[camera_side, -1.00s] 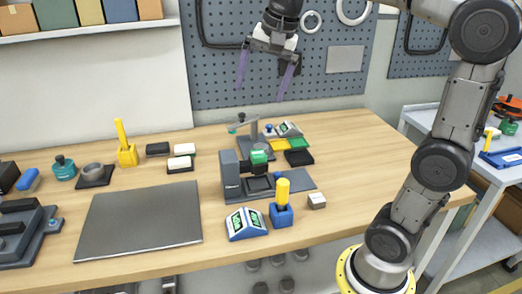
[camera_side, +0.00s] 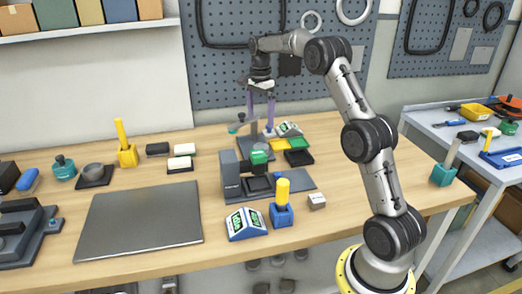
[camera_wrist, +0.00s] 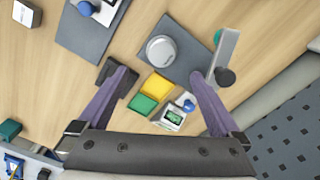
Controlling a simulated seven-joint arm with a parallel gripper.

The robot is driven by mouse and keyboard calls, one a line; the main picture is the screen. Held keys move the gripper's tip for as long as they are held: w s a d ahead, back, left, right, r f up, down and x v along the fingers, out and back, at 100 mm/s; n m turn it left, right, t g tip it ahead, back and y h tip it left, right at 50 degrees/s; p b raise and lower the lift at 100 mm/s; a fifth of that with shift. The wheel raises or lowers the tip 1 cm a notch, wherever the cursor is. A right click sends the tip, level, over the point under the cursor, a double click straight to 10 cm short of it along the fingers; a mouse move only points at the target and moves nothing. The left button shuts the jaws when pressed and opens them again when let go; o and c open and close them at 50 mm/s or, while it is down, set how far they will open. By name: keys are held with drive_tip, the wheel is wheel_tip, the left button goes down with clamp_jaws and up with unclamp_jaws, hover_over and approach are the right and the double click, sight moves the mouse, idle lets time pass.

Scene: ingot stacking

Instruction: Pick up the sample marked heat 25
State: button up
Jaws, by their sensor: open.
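A similar block shows at the top left of the wrist view (camera_wrist: 20,14). I cannot read a heat number on it in either view. My gripper (camera_side: 260,125) points down, open and empty, over the back of the bench by the small grey stand (camera_side: 254,131). In the wrist view, a round silver piece (camera_wrist: 161,49) lies on a dark plate (camera_wrist: 180,25) beyond my open fingers (camera_wrist: 162,76); its marking is not legible.
Yellow (camera_side: 281,145), green (camera_side: 298,143) and black (camera_side: 299,158) trays and a display unit (camera_side: 289,129) are close by. A grey device (camera_side: 232,178) stands in front, with a second display (camera_side: 246,224) and a blue holder (camera_side: 281,214). The right bench end is fairly clear.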

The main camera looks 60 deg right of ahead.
hover_over(261, 146)
drive_tip(key=f, duration=0.4)
drive_tip(key=a+f, duration=0.1)
drive_tip(key=f, duration=0.1)
drive_tip(key=shift+s, duration=0.15)
drive_tip(key=shift+d+f, duration=0.25)
drive_tip(key=shift+f, duration=1.15)
drive_tip(key=shift+d+f, duration=0.2)
drive_tip(key=shift+f, duration=1.15)
drive_tip(key=shift+r, duration=0.1)
drive_tip(key=c, duration=1.4)
drive_tip(key=shift+c, duration=0.8)
drive_tip(key=shift+r, duration=0.1)
